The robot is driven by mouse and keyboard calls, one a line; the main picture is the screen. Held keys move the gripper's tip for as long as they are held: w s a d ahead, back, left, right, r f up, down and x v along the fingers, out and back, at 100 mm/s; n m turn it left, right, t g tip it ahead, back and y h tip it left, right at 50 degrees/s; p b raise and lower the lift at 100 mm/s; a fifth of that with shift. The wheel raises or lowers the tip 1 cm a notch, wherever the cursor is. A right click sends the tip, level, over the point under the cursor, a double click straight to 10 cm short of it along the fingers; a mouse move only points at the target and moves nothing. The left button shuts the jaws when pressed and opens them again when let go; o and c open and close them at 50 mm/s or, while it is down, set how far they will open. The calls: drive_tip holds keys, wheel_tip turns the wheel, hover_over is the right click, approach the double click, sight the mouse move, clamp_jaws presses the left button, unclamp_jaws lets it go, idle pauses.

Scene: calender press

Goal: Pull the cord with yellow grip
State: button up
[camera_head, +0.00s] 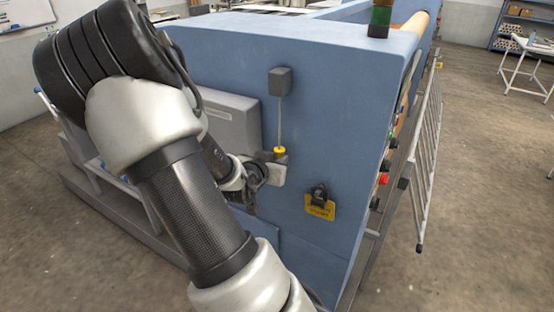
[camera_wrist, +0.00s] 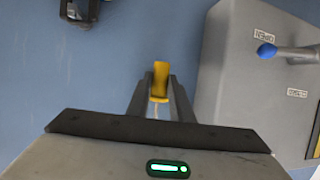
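The yellow grip (camera_head: 280,152) hangs at the lower end of a thin, straight cord (camera_head: 280,122). The cord comes down from a dark grey box (camera_head: 280,81) on the blue machine side. My gripper (camera_head: 277,161) is at the yellow grip, which shows just above the fingers in the head view. In the wrist view, the yellow grip (camera_wrist: 160,82) stands between the two dark fingertips (camera_wrist: 160,90), which appear closed against its sides. Part of the cord shows below it between the fingers. My arm hides part of the machine in the head view.
A grey cabinet (camera_head: 226,122) with a blue-tipped handle (camera_wrist: 266,51) stands out from the machine close to my gripper. A black switch on a yellow plate (camera_head: 320,207) is to the lower right. A metal guard (camera_head: 427,150) stands along the right side.

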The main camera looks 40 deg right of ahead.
clamp_jaws()
wheel_tip(320, 180, down, 2)
drive_tip(key=shift+f+b, duration=0.1)
drive_tip(key=shift+b, duration=0.9)
drive_tip(key=shift+r+p, duration=0.75)
drive_tip(key=shift+r, duration=0.15)
drive_tip(key=o, duration=0.8)
unclamp_jaws()
